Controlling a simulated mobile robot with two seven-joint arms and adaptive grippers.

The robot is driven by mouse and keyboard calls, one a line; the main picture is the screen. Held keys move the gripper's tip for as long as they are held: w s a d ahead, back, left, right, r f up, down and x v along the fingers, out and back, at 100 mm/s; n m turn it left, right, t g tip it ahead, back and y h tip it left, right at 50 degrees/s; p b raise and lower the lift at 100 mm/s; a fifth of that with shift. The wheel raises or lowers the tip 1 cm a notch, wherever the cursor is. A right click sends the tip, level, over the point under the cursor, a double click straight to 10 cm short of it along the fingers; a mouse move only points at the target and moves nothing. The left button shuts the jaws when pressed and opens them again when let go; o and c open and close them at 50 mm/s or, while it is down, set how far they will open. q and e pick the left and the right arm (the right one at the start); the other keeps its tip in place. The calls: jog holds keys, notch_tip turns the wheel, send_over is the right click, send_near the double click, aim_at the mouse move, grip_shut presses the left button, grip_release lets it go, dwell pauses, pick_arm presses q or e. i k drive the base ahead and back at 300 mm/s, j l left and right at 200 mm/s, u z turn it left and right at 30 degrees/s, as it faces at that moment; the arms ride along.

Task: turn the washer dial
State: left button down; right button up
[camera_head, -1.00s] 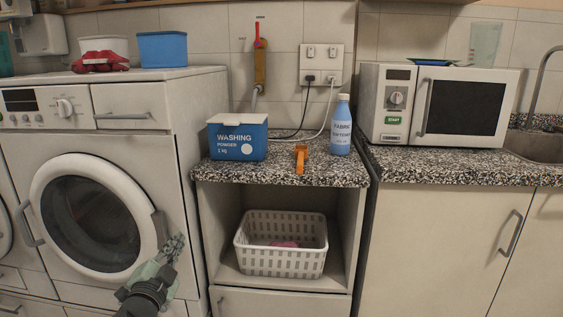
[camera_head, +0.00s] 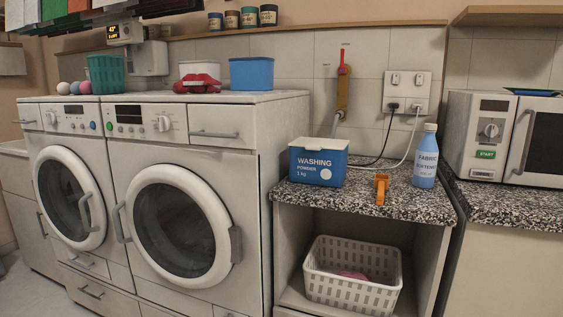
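Two white front-loading machines stand side by side at the left, and I cannot tell from labels which is the washer. The nearer machine (camera_head: 259,140) has a round pale dial (camera_head: 163,123) on its control panel, right of a dark display. Its round door (camera_head: 222,202) looks shut. The left machine (camera_head: 32,110) has a similar dial (camera_head: 51,118) at the left of its panel, and its door also looks shut. Neither of my grippers is in view.
A speckled counter (camera_head: 345,200) holds a washing powder box (camera_head: 318,163), an orange scoop-like item (camera_head: 382,188) and a softener bottle (camera_head: 425,157). A white basket (camera_head: 352,290) sits on the shelf below. A microwave (camera_head: 492,137) stands at right. Floor shows at lower left.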

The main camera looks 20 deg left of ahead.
aim_at(163, 122)
jog(key=u, duration=1.25)
